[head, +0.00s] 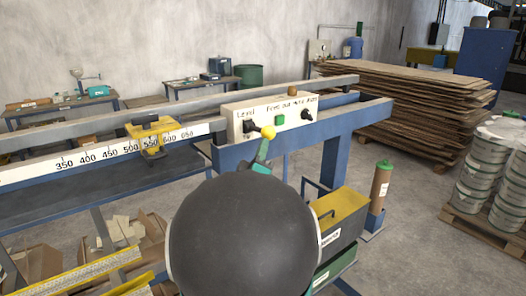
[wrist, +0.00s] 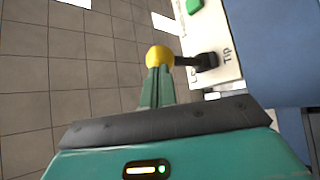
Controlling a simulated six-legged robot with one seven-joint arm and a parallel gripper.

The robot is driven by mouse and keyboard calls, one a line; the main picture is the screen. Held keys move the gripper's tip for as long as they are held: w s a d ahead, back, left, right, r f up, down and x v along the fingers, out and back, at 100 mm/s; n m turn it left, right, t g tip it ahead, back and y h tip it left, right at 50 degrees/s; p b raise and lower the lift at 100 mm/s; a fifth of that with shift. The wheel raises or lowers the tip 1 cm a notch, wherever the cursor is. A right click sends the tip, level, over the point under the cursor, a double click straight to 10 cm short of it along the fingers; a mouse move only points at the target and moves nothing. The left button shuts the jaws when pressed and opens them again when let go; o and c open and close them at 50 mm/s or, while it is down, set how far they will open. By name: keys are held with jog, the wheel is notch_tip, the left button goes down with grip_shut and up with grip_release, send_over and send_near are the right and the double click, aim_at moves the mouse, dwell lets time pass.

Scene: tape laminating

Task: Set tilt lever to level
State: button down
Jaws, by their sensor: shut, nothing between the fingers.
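The tilt lever has a black base, a short dark stem and a yellow ball knob (head: 268,132). It sits at the left of the white control panel (head: 236,122), below a "Level" label. In the wrist view the yellow ball (wrist: 160,55) is at the end of the stem, which sticks out from the panel between a partly hidden "Le..." label and a "Tip" label. My gripper (head: 264,144) is shut and empty, its green fingertips (wrist: 158,72) right at the ball. I cannot tell whether they touch it. My dark round arm link hides part of the view below.
A green button (head: 279,120) and a black switch (head: 306,115) share the panel. A yellow slider (head: 152,136) sits on the ruler rail to the left. The blue frame (head: 335,127) runs under the panel. A yellow-topped box (head: 340,209) and a brown tube (head: 380,187) stand below right.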

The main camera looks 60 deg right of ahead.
aim_at(262, 133)
jog(key=shift+d+r, duration=0.15)
jog(key=shift+d, duration=0.15)
jog(key=shift+a+r+n, duration=0.1)
jog(key=shift+r+n, duration=0.3)
jog(key=shift+w+r+n+t+y, duration=0.15)
jog(key=shift+r+n+t+y, duration=0.65)
jog(key=shift+r+n+y, duration=0.65)
jog(key=shift+r+h, duration=0.25)
jog(key=shift+h, duration=0.2)
jog(key=shift+f, duration=0.1)
